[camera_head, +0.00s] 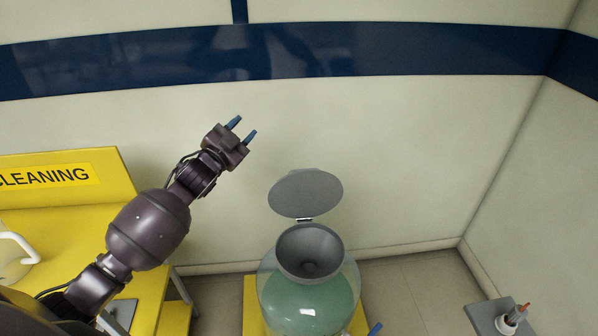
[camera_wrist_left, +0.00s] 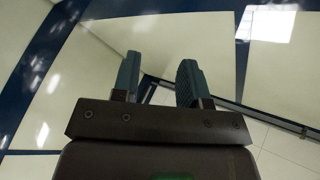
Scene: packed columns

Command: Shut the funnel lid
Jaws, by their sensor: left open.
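The grey funnel (camera_head: 310,252) sits in the top of a large green, glassy container (camera_head: 310,300). Its round grey lid (camera_head: 306,193) stands open, raised at the far side of the funnel on a small hinge. My left gripper (camera_head: 243,130) is up and to the left of the lid, clear of it, with its blue fingers apart and nothing between them. The left wrist view shows the same open fingers (camera_wrist_left: 160,82), with only walls and floor beyond. The lid and funnel are not in the left wrist view. My right gripper is not in view.
A yellow cleaning station (camera_head: 70,175) with a white jug (camera_head: 14,255) stands at the left. The container rests on a yellow base (camera_head: 251,300). A grey stand (camera_head: 482,315) with a small cup of tools is at the lower right. Space around the lid is clear.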

